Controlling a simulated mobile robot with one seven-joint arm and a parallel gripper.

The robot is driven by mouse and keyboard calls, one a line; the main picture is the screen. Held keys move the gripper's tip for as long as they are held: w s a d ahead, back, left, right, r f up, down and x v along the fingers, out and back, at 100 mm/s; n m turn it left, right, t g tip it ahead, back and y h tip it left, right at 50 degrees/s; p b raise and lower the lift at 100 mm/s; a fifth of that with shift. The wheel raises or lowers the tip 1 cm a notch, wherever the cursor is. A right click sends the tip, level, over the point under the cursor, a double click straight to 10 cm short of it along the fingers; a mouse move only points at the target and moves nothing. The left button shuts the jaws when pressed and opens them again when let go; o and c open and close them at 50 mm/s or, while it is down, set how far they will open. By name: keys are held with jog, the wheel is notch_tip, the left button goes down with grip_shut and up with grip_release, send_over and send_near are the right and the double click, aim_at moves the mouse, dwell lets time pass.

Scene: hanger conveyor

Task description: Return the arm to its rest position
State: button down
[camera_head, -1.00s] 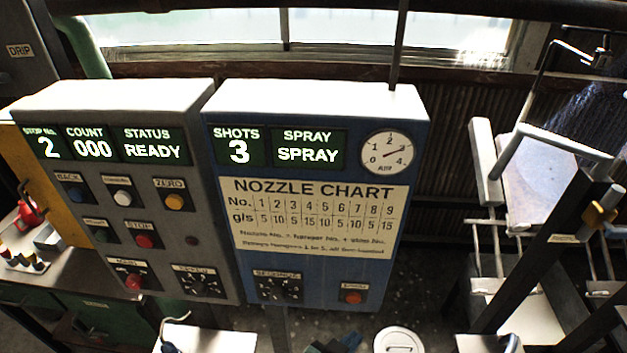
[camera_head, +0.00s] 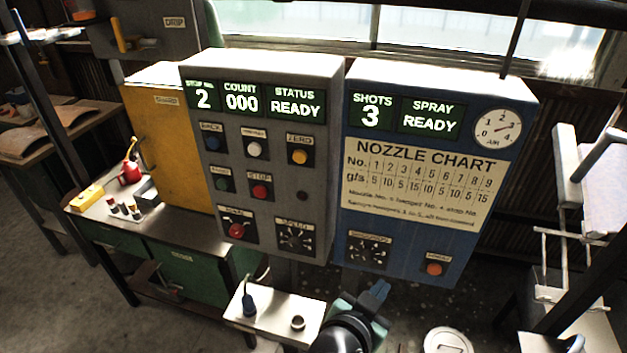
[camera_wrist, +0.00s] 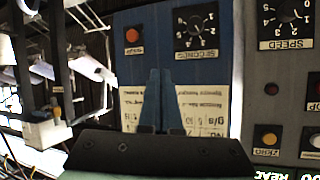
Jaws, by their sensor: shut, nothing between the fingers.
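My gripper (camera_head: 378,293) is in the lower middle of the head view, in front of the lower part of the blue spray panel (camera_head: 415,245). Its blue fingers are together with nothing between them. In the wrist view my gripper (camera_wrist: 158,85) also shows shut and empty, pointing at the blue panel (camera_wrist: 215,65), with the panel upside down behind it. I see no contact between the fingers and the panel. The spray display reads SHOTS 3 and SPRAY READY.
Left of the blue panel is a grey control panel (camera_head: 325,180) reading stop 2, count 000, READY. A small white shelf (camera_head: 275,312) is below it. A green bench (camera_head: 180,268) stands at left. A white round lid (camera_head: 448,341) lies at the bottom right.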

jog(key=w+a+r+n+t+y+b, duration=0.1)
jog(key=a+r+t, duration=0.15)
jog(key=r, duration=0.75)
jog(key=w+a+r+n+t+y, duration=0.15)
jog(key=r+t, duration=0.25)
jog(key=r, duration=0.5)
jog(key=a+r+n+t+b, duration=0.1)
jog(key=a+r+t, duration=0.2)
jog(key=r, duration=0.7)
jog(key=s+a+r+n+t+y, duration=0.2)
jog(key=s+r, duration=0.4)
jog(key=r, duration=0.3)
jog(key=s+a+r+n+t+y+b, duration=0.1)
jog(key=s+r+t, duration=0.4)
jog(key=r, duration=0.5)
jog(key=shift+s+a+r+n+y, duration=0.15)
jog(key=shift+s+a+n+y, duration=0.5)
jog(key=shift+s, duration=0.35)
jog(key=shift+d, duration=0.1)
